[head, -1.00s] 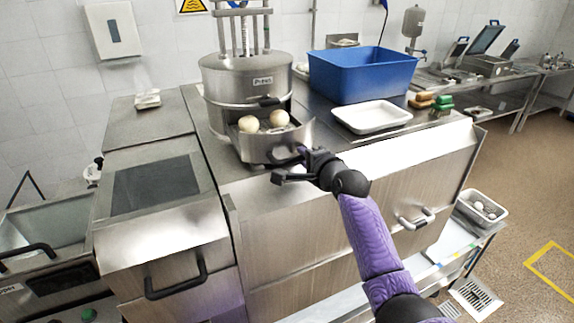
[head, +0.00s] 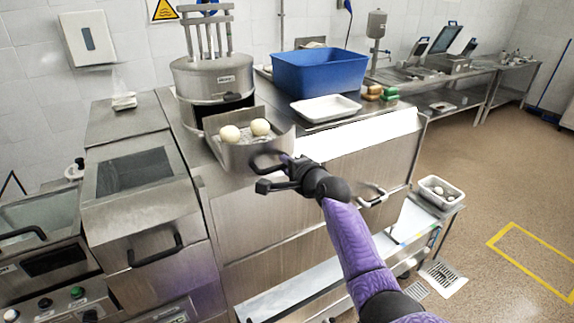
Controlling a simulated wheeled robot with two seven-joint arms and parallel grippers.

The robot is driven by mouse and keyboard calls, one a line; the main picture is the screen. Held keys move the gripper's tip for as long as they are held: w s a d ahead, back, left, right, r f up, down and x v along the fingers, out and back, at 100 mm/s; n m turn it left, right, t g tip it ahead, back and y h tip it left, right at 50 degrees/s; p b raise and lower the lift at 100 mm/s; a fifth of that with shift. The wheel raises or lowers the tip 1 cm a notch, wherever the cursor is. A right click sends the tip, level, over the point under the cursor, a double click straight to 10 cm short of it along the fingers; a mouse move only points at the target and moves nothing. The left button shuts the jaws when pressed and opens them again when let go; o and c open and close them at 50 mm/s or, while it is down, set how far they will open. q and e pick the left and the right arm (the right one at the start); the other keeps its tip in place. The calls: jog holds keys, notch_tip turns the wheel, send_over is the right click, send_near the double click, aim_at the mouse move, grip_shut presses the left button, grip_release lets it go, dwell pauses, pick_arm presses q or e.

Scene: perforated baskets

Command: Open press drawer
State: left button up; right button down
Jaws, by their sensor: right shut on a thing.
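The steel press (head: 213,78) stands on the steel counter in the head view. Its drawer (head: 232,153) sticks out well forward from the press body, with a dark gap above it. Two pale round balls (head: 230,134) lie in the drawer. My right gripper (head: 266,174) is at the drawer's dark front handle (head: 262,163) and is shut on it. The gripper partly hides the handle. My left gripper is not in view.
A blue bin (head: 318,74) and a white tray (head: 325,108) stand on the counter right of the press. A steel unit with a dark handle (head: 155,252) is at the left. Open floor (head: 500,190) lies at the right.

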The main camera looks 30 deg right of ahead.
jog(key=shift+f, duration=0.2)
jog(key=c, duration=1)
grip_release()
jog(key=o, duration=0.4)
jog(key=shift+s+r, duration=0.15)
jog(key=shift+s, duration=0.05)
jog(key=shift+c, duration=0.2)
jog(key=v, duration=0.9)
jog(key=shift+s+p, duration=0.35)
jog(key=shift+s, duration=0.05)
jog(key=shift+r, duration=0.1)
